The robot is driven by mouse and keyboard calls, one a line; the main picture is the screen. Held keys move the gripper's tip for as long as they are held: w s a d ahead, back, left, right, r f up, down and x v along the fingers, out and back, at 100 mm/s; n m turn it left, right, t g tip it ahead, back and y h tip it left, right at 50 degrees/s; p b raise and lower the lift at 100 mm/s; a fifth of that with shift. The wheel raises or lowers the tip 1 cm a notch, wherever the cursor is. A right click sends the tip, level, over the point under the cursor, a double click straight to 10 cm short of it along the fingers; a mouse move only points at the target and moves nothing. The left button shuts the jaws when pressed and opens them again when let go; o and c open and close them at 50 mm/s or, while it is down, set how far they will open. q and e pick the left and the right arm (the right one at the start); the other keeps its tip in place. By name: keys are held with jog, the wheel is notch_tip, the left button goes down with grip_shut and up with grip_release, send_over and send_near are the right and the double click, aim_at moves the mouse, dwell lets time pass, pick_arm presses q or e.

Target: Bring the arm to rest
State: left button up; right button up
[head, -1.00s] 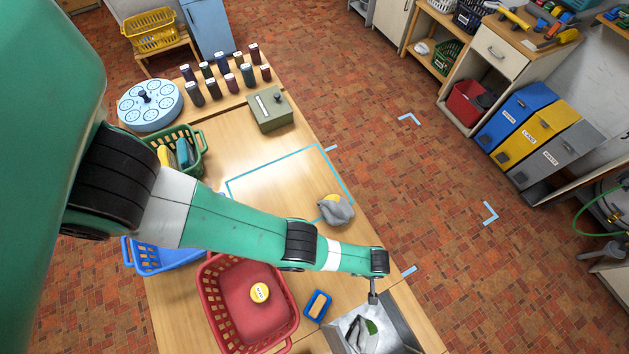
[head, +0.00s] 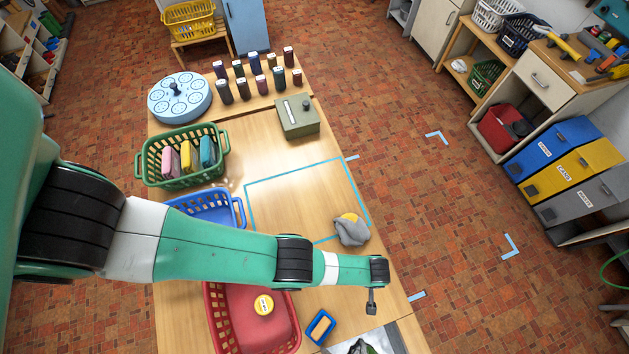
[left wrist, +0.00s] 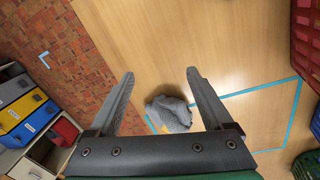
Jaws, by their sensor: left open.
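My left gripper (head: 371,305) hangs at the end of the green arm that crosses the table from the left. It is above the table's right edge, short of the metal tub (head: 388,340) at the bottom. In the left wrist view its two fingers (left wrist: 160,73) are spread apart with nothing between their tips. A crumpled grey cloth (head: 352,231) with a yellow patch lies at the right edge of the blue-taped outline. My right gripper is not in view.
Blue (head: 240,210) and green (head: 139,165) baskets stand farther back. The taped area is mostly clear. Bins (head: 545,150) stand right.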

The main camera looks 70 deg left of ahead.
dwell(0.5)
pick_arm(q)
jog(key=w+a+r+n+t+h, duration=0.15)
jog(key=w+r+t, duration=0.35)
jog(key=w+r, duration=1.15)
jog(key=w+a+r+m+t, duration=0.15)
jog(key=w+r+t, duration=0.3)
jog(key=r, duration=0.95)
jog(key=w+a+r+m+t, duration=0.1)
jog(key=w+a+r+t, duration=0.4)
jog(key=r, duration=0.8)
jog(key=s+a+r+m+t, duration=0.1)
jog(key=s+r+m+t, duration=0.25)
jog(key=r, duration=1.05)
jog(key=s+a+r+m+t, duration=0.1)
jog(key=s+r+m+t, duration=0.3)
jog(key=r, duration=0.9)
jog(key=s+r+m+t, duration=0.2)
jog(key=s+r+m, duration=0.1)
jog(key=s+r, duration=0.3)
jog(key=s+a+r+m+t, duration=0.1)
jog(key=s+r+m, duration=0.3)
jog(key=s, duration=0.7)
jog(key=shift+r+t, duration=0.8)
jog(key=shift+r, duration=0.15)
